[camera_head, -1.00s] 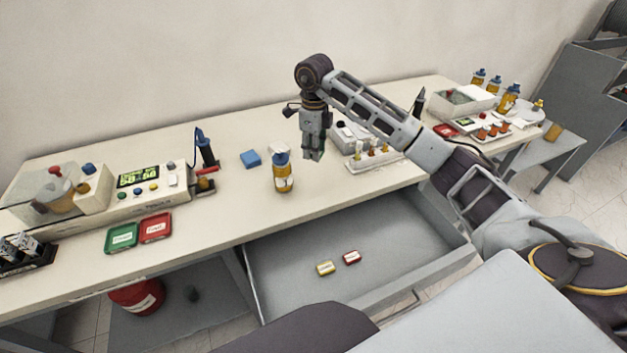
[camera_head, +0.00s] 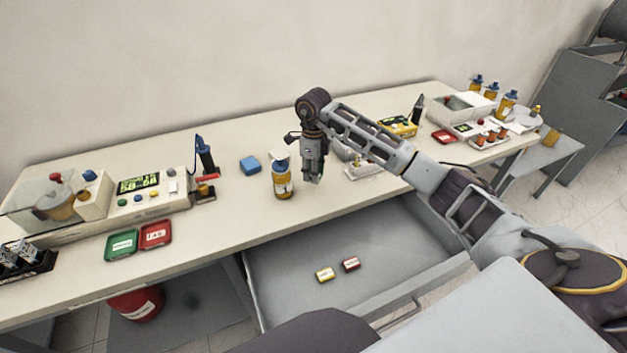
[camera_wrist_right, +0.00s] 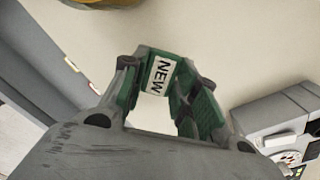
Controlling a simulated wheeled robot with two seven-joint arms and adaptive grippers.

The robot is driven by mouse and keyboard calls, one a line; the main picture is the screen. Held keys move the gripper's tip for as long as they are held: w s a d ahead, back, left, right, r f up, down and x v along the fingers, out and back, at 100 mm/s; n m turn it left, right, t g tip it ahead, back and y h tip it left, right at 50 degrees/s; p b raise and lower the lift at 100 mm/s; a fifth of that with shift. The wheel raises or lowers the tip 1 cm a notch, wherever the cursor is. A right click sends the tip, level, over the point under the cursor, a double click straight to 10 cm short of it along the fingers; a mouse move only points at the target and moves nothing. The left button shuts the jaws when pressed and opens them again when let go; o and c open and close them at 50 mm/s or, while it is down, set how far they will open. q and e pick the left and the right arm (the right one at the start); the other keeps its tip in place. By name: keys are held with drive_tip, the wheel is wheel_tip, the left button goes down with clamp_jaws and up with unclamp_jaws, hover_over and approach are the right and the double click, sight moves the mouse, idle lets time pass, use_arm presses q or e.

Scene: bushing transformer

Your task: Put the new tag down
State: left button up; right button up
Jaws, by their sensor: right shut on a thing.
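In the right wrist view the right gripper (camera_wrist_right: 165,95) is shut on the new tag (camera_wrist_right: 160,76), a green piece with a white label reading "NEW". The pale table top lies beneath the tag; I cannot tell whether they touch. In the head view the tag is too small to make out clearly. My left gripper does not show.
An open grey drawer (camera_head: 400,240) below the table holds a yellow tag (camera_head: 325,274) and a red tag (camera_head: 351,264). Green (camera_head: 121,245) and red (camera_head: 155,234) trays lie left. A grey device (camera_wrist_right: 285,125) stands close to the right gripper.

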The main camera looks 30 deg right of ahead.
sight(314, 187)
drive_tip(key=shift+f, duration=1.9)
drive_tip(key=shift+f, duration=0.15)
drive_tip(key=o, duration=0.8)
drive_tip(key=shift+c, duration=0.2)
drive_tip(key=shift+r, duration=0.2)
drive_tip(key=shift+r, duration=6)
